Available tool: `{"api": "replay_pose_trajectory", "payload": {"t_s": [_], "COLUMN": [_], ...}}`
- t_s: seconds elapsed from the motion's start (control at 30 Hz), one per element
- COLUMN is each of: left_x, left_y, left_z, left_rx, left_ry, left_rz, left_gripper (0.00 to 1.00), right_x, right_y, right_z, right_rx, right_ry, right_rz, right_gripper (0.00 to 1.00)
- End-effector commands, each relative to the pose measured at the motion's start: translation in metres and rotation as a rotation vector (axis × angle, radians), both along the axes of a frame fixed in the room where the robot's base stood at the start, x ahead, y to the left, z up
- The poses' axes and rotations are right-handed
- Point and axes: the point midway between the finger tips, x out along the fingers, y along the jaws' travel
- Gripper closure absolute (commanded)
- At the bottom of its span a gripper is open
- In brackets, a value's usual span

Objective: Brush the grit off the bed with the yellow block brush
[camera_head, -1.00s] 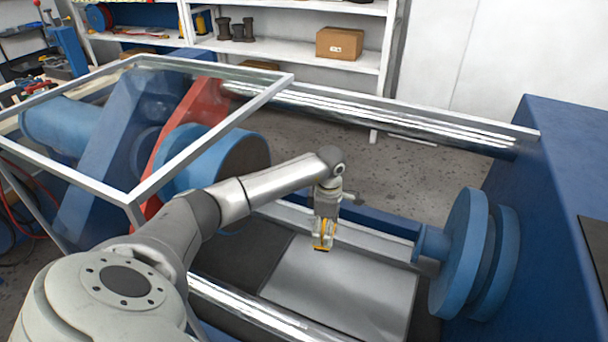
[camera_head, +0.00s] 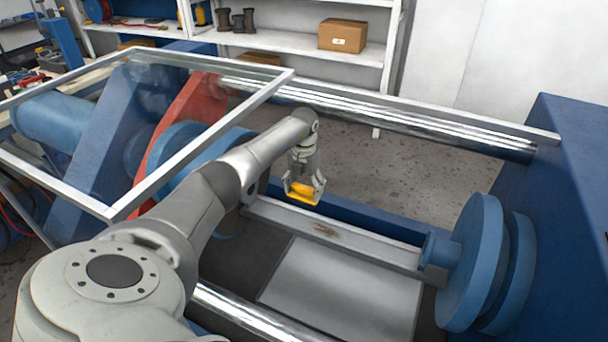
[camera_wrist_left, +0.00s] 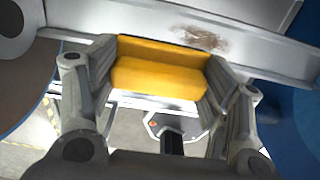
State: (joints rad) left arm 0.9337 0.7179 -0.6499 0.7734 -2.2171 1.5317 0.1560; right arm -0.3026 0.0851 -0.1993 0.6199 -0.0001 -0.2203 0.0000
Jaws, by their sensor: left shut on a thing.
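My left gripper (camera_head: 303,192) is shut on the yellow block brush (camera_head: 302,188), above and left of the grit on the metal rail. The brush also shows between the two fingers in the left wrist view (camera_wrist_left: 158,75). The grit (camera_head: 325,230) is a brown smear on the grey bed rail (camera_head: 375,249). It also shows in the left wrist view (camera_wrist_left: 200,38), up and right of the brush. The brush appears raised and apart from the grit. My right gripper does not show.
A white-framed clear guard (camera_head: 200,128) stands left of my arm. Blue flanged discs (camera_head: 468,262) stand at the rail's right end. A polished bar (camera_head: 400,113) runs behind the rail, and a grey plate (camera_head: 345,290) lies in front of it.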

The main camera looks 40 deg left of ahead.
Motion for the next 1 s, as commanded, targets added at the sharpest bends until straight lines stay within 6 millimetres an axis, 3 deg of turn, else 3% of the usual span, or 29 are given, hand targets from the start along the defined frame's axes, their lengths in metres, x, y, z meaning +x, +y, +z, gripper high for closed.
{"api": "replay_pose_trajectory", "payload": {"t_s": [0.7, 1.0], "left_x": [0.0, 0.0], "left_y": [0.0, 0.0], "left_z": [-0.075, -0.093], "left_rx": [0.0, 0.0], "left_ry": [-0.001, -0.001], "left_rz": [-0.002, -0.001], "left_gripper": [0.48, 0.48], "right_x": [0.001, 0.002], "right_y": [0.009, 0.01], "right_z": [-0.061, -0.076], "right_rx": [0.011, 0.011], "right_ry": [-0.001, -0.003], "right_rz": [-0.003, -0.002], "right_gripper": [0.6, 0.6]}}
